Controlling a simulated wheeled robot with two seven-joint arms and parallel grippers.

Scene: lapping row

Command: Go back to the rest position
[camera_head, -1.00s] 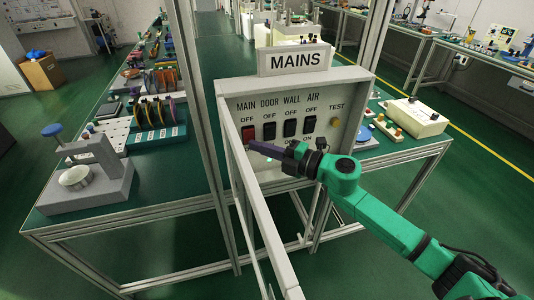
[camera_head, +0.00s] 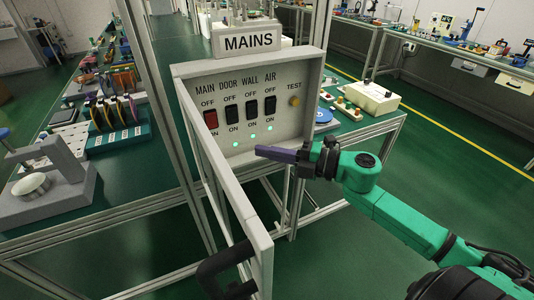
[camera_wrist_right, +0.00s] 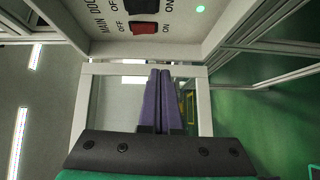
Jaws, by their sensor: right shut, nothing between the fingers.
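The MAINS panel (camera_head: 282,134) is a grey box with its framed door (camera_head: 222,178) swung open towards me. It carries a red MAIN switch (camera_head: 210,119) and black DOOR (camera_head: 232,115), WALL (camera_head: 252,110) and AIR (camera_head: 270,106) switches. Several green lights, one of them here (camera_head: 236,144), glow below the switches. My right gripper (camera_head: 259,151) is shut and empty, its purple fingers pointing left in front of the panel's lower edge, apart from the switches. In the right wrist view its fingers (camera_wrist_right: 158,74) lie together below the red switch (camera_wrist_right: 143,27). My left gripper is out of view.
The open door and its black handle (camera_head: 225,262) stand left of my right arm. A yellow TEST button (camera_head: 294,101) is on the panel. Benches with small items stand left and behind. Green floor (camera_head: 430,175) is free at the right.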

